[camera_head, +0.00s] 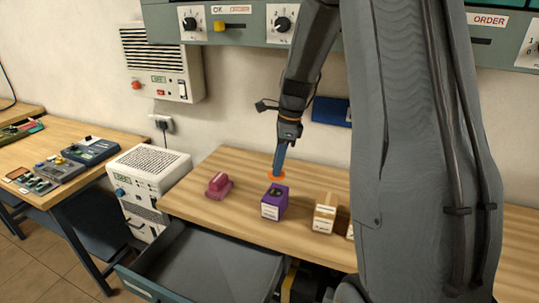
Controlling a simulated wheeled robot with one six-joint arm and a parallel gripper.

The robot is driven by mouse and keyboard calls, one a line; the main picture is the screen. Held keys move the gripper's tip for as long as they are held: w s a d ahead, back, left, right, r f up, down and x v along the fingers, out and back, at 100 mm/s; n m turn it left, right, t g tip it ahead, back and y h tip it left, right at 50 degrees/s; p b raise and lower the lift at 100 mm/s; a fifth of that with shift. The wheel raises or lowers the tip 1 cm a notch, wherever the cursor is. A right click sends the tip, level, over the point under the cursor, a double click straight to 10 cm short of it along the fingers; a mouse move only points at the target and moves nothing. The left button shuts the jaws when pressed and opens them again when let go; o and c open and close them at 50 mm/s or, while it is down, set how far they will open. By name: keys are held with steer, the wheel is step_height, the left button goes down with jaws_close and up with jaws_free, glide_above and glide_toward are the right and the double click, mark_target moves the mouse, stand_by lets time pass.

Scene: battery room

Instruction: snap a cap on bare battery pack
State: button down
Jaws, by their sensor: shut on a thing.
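A purple battery pack (272,204) with a white label on its front stands upright on the wooden bench. Its top shows dark marks and no cap. My gripper (278,170) points down with its blue fingers shut on an orange cap (271,176). The cap appears just above the far edge of the purple pack; whether it touches the pack I cannot tell. A tan pack (325,214) with a white label stands to the right. Another tan item is mostly hidden behind my arm.
An open grey drawer (205,262) juts out below the front edge. A white vented unit (150,165) stands left. Grey control panels (250,20) hang above.

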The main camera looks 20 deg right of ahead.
steer(key=shift+f+b, duration=1.8)
steer(key=shift+f, duration=0.15)
steer(key=shift+f+b, duration=0.45)
steer(key=shift+f, duration=0.8)
steer(key=shift+a+r+p, duration=0.1)
steer(key=shift+p, duration=0.55)
steer(key=shift+f+p, duration=0.2)
steer(key=shift+p, duration=0.4)
stand_by(0.6)
steer(key=c, duration=1)
jaws_free()
steer(key=shift+c, duration=0.2)
steer(key=shift+r, duration=0.15)
steer(key=shift+r+p, duration=2.95)
steer(key=shift+r, duration=0.45)
